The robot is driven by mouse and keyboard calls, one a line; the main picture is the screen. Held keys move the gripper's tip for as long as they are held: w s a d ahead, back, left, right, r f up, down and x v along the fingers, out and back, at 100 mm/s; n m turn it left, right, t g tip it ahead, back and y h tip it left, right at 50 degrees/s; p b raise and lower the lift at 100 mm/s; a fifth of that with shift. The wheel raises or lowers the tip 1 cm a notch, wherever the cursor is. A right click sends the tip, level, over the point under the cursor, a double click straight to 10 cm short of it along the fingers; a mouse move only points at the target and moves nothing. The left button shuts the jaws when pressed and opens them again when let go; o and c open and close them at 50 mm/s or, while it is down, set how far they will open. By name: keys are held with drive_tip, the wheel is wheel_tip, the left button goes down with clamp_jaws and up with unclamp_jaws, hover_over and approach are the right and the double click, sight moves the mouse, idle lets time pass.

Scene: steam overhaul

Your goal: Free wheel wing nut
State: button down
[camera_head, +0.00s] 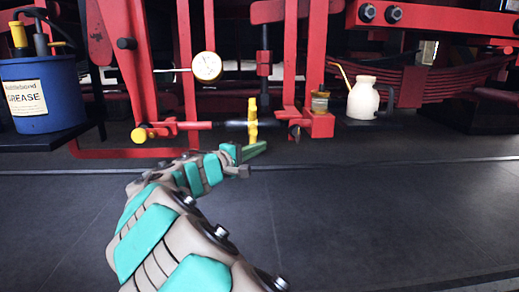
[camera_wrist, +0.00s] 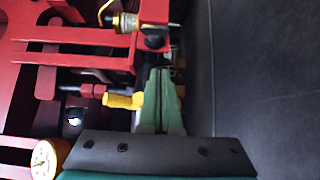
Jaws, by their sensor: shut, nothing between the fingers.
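The yellow wing nut (camera_head: 252,122) stands upright, long and narrow, on the end of a dark horizontal rod in the red frame. In the wrist view its yellow arm (camera_wrist: 123,101) lies just left of my fingers, which hide the rest of it. My gripper (camera_head: 258,149) has green fingers, shut and empty, right at or just below the wing nut's lower end in the head view. In the wrist view the shut fingers (camera_wrist: 161,88) point up past the nut. I cannot tell whether they touch it.
A round gauge (camera_head: 206,67) is up and left of the nut. A yellow-ended handle (camera_head: 140,135) sticks out at left. A glass oil cup (camera_head: 319,103) and a cream oil can (camera_head: 363,99) are at right; a blue grease bucket (camera_head: 40,112) is far left. The dark floor (camera_head: 380,200) is clear.

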sight(297, 134)
drive_tip(key=w+d+p, duration=0.1)
drive_tip(key=w+d, duration=0.3)
drive_tip(key=d, duration=0.4)
drive_tip(key=shift+w+d, duration=0.3)
drive_tip(key=shift+d, duration=0.05)
drive_tip(key=shift+f, duration=0.15)
